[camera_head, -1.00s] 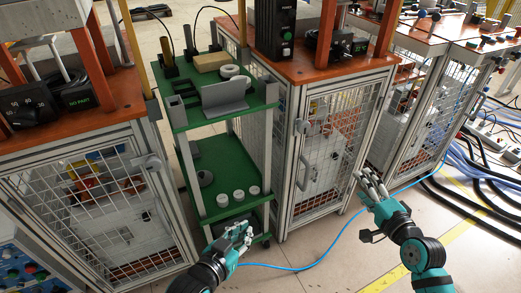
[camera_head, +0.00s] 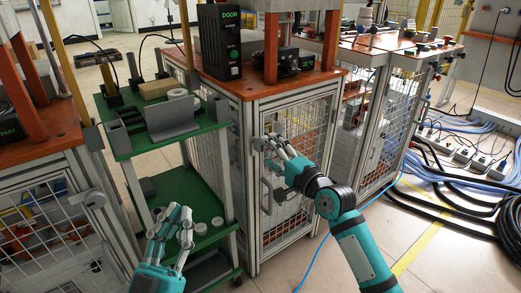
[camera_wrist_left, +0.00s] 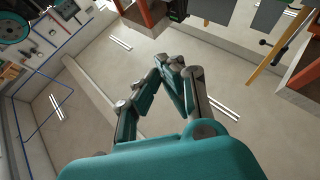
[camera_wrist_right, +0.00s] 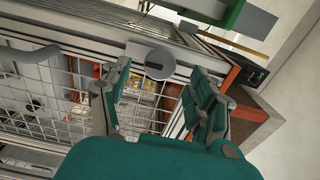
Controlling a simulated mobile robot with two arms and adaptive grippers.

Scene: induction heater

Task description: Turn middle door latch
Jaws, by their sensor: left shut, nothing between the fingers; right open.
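The middle cabinet's mesh door (camera_head: 310,112) faces me in the head view. Its grey latch, with a round knob (camera_wrist_right: 159,63), shows in the right wrist view near the door's frame edge. My right gripper (camera_head: 268,145) is open in front of the door's upper left side and hides most of the latch in the head view. In the right wrist view its fingers (camera_wrist_right: 165,95) stand apart on either side of the knob; I cannot tell whether they touch it. My left gripper (camera_head: 175,220) is shut and empty, near the green shelf cart; its fingertips meet in the left wrist view (camera_wrist_left: 172,68).
The green cart (camera_head: 178,135) stands left of the middle cabinet, with a box, a grey bracket and rings on it. A left cabinet (camera_head: 40,215) and a right cabinet (camera_head: 385,120) flank it. Black and blue cables (camera_head: 455,185) lie on the floor at right.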

